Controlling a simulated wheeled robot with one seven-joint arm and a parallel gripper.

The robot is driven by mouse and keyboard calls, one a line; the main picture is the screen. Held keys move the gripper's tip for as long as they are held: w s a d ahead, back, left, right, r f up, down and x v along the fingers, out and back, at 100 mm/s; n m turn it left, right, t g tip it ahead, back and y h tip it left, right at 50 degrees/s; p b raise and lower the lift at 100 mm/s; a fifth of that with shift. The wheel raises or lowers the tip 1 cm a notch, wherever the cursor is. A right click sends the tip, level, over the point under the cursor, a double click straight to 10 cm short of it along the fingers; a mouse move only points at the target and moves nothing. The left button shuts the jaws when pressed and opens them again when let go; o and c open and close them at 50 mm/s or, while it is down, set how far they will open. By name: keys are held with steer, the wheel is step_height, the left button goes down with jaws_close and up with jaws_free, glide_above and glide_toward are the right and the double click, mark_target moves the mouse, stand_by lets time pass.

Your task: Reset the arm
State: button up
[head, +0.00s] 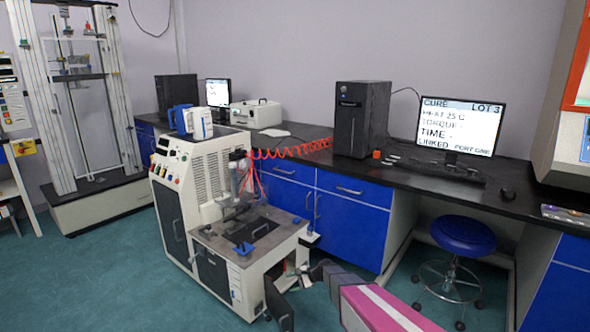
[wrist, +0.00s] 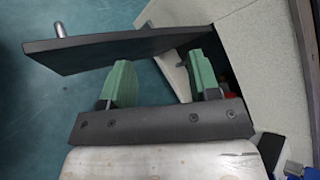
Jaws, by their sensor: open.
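My arm reaches in from the lower right of the head view, and my gripper (head: 297,271) is low at the front right of the rheometer (head: 225,200). In the wrist view, the two green fingers of my gripper (wrist: 163,80) stand well apart with nothing held between them. A dark door panel (wrist: 110,48) with metal pegs lies just beyond the fingertips; I cannot tell whether they touch it. In the head view a dark door panel (head: 279,306) hangs open at the machine's lower front, beside my gripper.
A blue stool (head: 463,235) stands right of my arm. The black bench (head: 420,170) with blue cabinets runs behind, holding a PC tower (head: 361,120) and a monitor (head: 459,125) reading "CURE LOT 3". A tall test frame (head: 85,110) stands left. Green floor is clear at the front left.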

steer(key=s+d+r+n+h, duration=0.5)
steer(key=s+d+r+h, duration=0.1)
steer(key=s+d+r, duration=0.3)
steer(key=s+d+r+n+g+h, duration=0.1)
steer(key=s+d+r+n+h, duration=0.3)
steer(key=s+d+r, duration=0.6)
steer(key=s+d+h, duration=0.1)
steer(key=s, duration=0.3)
steer(key=shift+n+h, duration=0.4)
steer(key=shift+f, duration=0.1)
